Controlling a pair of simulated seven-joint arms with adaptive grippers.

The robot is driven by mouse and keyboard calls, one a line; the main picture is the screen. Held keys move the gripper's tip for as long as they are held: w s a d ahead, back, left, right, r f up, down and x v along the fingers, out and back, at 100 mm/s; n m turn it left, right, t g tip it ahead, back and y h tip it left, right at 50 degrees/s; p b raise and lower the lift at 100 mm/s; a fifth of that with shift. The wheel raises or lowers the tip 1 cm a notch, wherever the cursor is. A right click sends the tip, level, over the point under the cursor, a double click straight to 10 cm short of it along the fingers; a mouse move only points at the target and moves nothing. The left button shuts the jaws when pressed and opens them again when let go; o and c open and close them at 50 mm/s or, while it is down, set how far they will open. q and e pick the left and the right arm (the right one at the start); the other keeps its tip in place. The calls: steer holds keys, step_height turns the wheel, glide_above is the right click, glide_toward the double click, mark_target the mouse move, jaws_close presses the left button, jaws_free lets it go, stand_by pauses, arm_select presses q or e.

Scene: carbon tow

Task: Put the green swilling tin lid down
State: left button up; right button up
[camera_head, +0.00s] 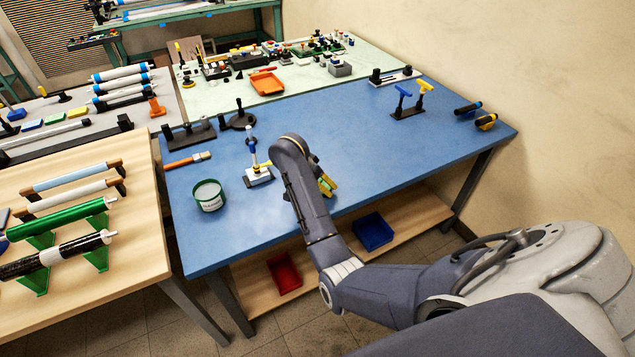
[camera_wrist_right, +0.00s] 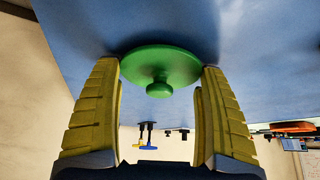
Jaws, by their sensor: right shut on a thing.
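The green swilling tin lid (camera_wrist_right: 160,67), a round disc with a small knob, is between the yellow fingers of my right gripper (camera_wrist_right: 159,70) in the right wrist view. The fingers are shut on its rim from both sides. A dark shadow lies on the blue table close around the lid; I cannot tell whether the lid touches the table. In the head view my right gripper (camera_head: 327,185) is mostly hidden behind my own forearm, over the blue table. The green tin (camera_head: 209,196) stands upright and open at the table's left, apart from the gripper. My left gripper is not in view.
A white-based stand (camera_head: 258,176) with a blue-topped post is just left of my right arm. A brush (camera_head: 187,160) lies behind the tin. Blue and yellow-handled tools (camera_head: 410,100) stand farther back. The blue table (camera_head: 370,150) is clear right of my gripper.

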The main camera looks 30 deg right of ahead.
steer(key=shift+f, duration=0.15)
steer(key=o, duration=0.7)
steer(key=shift+v, duration=3.9)
steer(key=shift+d, duration=0.1)
